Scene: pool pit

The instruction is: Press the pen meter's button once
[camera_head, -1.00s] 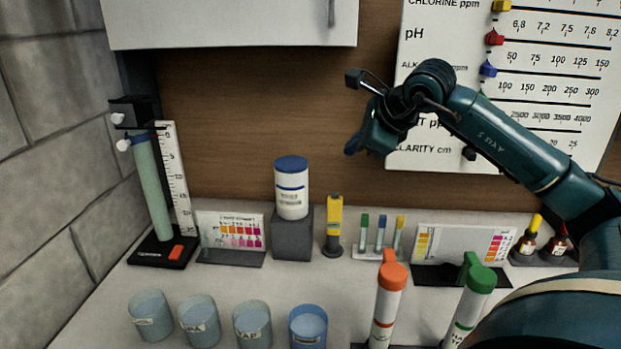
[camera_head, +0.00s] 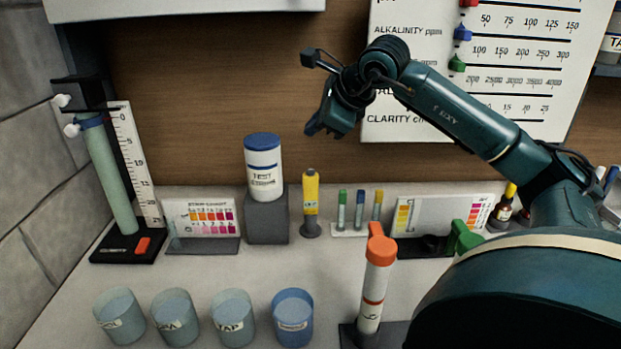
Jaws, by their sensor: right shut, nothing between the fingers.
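The yellow pen meter (camera_head: 311,193) stands upright in a small dark round base on the counter, to the right of the grey block. Its button is too small to make out. My right gripper (camera_head: 313,130) is in the air above the pen meter, in front of the brown back wall and the white board's left edge. It points down and to the left and is shut with nothing in it. It does not appear to touch the meter. My left gripper is not in view.
A white bottle (camera_head: 263,168) stands on the grey block (camera_head: 267,222). Coloured vials (camera_head: 359,213) stand right of the meter. An orange-capped tube (camera_head: 375,285) and several cups (camera_head: 233,318) stand in front. A turbidity tube (camera_head: 108,178) is at left.

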